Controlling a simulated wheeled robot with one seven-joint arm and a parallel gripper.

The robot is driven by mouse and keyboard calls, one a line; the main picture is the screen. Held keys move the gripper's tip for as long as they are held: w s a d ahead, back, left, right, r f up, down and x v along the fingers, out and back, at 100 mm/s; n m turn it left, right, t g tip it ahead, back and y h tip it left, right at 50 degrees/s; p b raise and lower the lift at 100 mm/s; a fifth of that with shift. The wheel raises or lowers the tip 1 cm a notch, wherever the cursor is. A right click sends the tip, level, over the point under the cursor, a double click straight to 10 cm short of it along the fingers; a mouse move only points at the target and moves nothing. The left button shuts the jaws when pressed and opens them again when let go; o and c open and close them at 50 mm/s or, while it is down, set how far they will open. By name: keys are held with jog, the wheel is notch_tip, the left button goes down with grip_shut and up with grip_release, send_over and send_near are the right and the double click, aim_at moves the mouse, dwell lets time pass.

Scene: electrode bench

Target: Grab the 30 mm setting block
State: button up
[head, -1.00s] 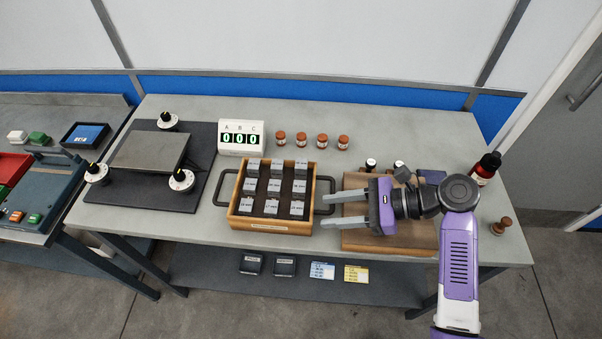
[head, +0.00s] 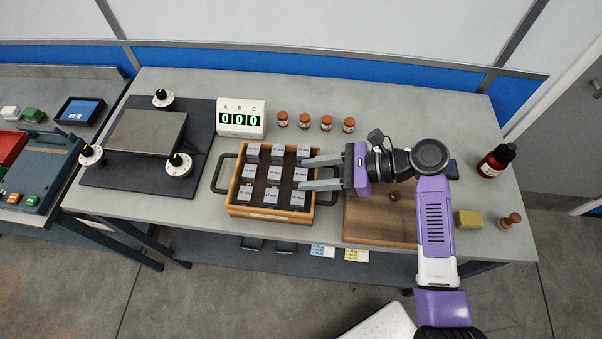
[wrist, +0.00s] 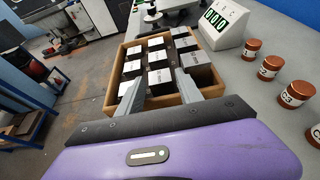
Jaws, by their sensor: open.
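Several grey metal setting blocks stand in rows in a wooden tray (head: 233,207) at the middle of the bench. Their top labels are too small to read surely, so I cannot tell which is the 30 mm one. One block (head: 298,198) is at the tray's front right, and one (head: 301,174) is at the middle right. My gripper (head: 303,173) is open and empty, its fingers pointing left over the tray's right side. In the wrist view the fingers (wrist: 180,112) reach over the near wall of the tray (wrist: 172,99), with blocks just beyond.
A counter display (head: 242,118) reading 000 and several small brown jars (head: 304,122) stand behind the tray. A plate on dial feet (head: 147,132) is at left. A wooden board (head: 375,222) lies under my arm; a dark red bottle (head: 497,160) is at right.

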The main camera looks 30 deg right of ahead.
jog(key=shift+w+a+f, duration=0.2)
jog(key=shift+w+a, duration=0.05)
jog(key=shift+a, duration=0.15)
grip_shut()
